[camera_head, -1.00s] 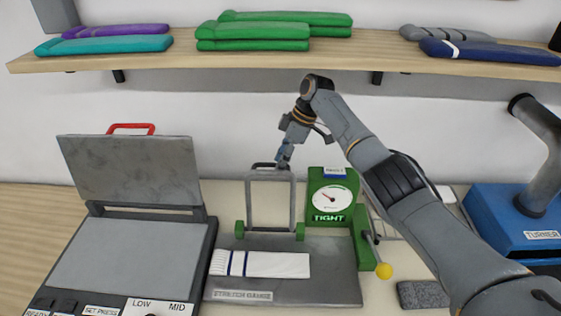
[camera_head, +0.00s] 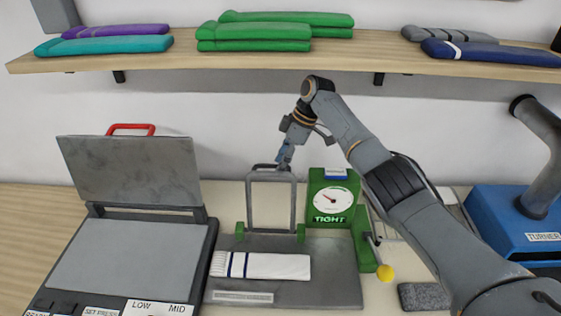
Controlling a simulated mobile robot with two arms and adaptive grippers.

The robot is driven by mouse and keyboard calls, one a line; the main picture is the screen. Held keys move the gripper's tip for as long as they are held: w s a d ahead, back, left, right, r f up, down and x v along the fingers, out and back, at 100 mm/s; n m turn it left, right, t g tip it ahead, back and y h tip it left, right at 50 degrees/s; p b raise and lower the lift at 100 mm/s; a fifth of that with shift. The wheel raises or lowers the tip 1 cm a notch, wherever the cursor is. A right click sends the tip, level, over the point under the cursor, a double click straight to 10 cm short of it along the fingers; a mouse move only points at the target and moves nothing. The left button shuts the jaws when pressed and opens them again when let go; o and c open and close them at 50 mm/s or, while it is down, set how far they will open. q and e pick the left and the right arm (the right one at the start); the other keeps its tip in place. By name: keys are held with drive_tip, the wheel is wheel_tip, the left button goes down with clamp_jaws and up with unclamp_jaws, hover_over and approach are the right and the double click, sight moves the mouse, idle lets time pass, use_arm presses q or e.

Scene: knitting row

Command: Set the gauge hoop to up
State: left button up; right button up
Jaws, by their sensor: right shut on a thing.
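The gauge hoop (camera_head: 249,205) is a grey metal frame standing upright between two green hinge blocks at the back of the grey stretch gauge plate (camera_head: 335,275). My right gripper (camera_head: 284,163) is at the top bar of the hoop and shut on it. A white sock with dark stripes (camera_head: 275,267) lies flat on the plate in front of the hoop. The green gauge box (camera_head: 316,180) beside the hoop has a dial and reads TIGHT. My left gripper is not in view.
An open press (camera_head: 135,255) with a raised grey lid (camera_head: 130,170) and red handle stands at left. A lever with a yellow knob (camera_head: 385,272) is right of the gauge. A blue turner (camera_head: 515,225) stands at right. Folded socks lie on the shelf (camera_head: 300,64) above.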

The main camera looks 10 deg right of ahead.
drive_tip(key=d+v, duration=0.1)
drive_tip(key=v, duration=0.5)
drive_tip(key=d, duration=1)
drive_tip(key=shift+s+d+f, duration=0.15)
drive_tip(key=shift+d+f, duration=0.25)
drive_tip(key=shift+f, duration=0.05)
drive_tip(key=shift+a, duration=0.1)
